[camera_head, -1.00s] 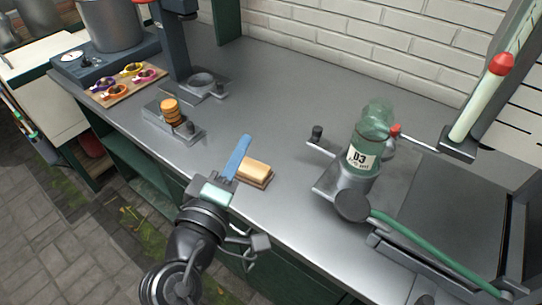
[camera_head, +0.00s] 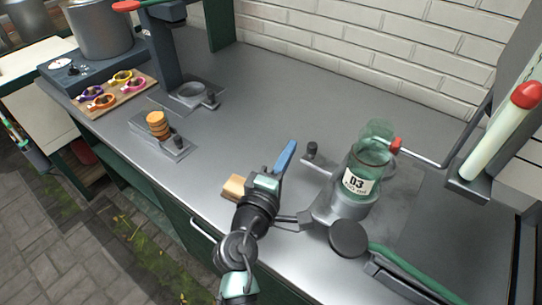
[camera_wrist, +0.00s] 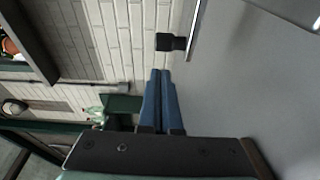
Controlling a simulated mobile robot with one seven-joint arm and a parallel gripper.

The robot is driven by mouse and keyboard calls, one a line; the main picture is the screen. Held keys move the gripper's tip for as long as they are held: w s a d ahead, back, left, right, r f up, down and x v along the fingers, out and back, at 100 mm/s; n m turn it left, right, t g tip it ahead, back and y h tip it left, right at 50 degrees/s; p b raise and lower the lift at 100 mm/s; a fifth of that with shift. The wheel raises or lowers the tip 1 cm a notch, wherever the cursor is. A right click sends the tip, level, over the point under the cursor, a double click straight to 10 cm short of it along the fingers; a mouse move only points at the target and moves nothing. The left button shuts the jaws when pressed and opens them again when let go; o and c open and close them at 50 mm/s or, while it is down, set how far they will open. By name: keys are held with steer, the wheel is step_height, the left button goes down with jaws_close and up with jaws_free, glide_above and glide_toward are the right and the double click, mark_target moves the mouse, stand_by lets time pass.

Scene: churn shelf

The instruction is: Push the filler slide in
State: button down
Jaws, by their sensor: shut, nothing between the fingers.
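The filler (camera_head: 345,205) stands on the right of the steel counter, with a green bottle (camera_head: 357,178) labelled 03 or D3 upright in its grey cup. A dark knob (camera_head: 311,150) on a thin metal bar sticks out at its left; this looks like the slide's handle. The knob (camera_wrist: 171,42) also shows in the wrist view, just beyond the fingertips and slightly right of them. My gripper (camera_head: 290,149) has blue fingers held together, empty, left of the knob and apparently apart from it. In the wrist view the shut fingers (camera_wrist: 161,78) point toward it.
A tan block (camera_head: 233,187) lies beside my wrist, partly hidden. A red-tipped lever (camera_head: 396,146) and a green hose (camera_head: 425,272) are by the filler. A stack of orange discs (camera_head: 157,125) stands at left. The counter behind the knob is clear.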

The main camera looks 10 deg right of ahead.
steer(key=shift+s+d, duration=0.2)
steer(key=shift+d, duration=0.5)
steer(key=s+d+p, duration=0.2)
steer(key=s+d, duration=0.3)
steer(key=s+d+p, duration=0.2)
steer(key=s+d, duration=0.3)
steer(key=shift+s+d, duration=0.2)
steer(key=shift+s, duration=0.05)
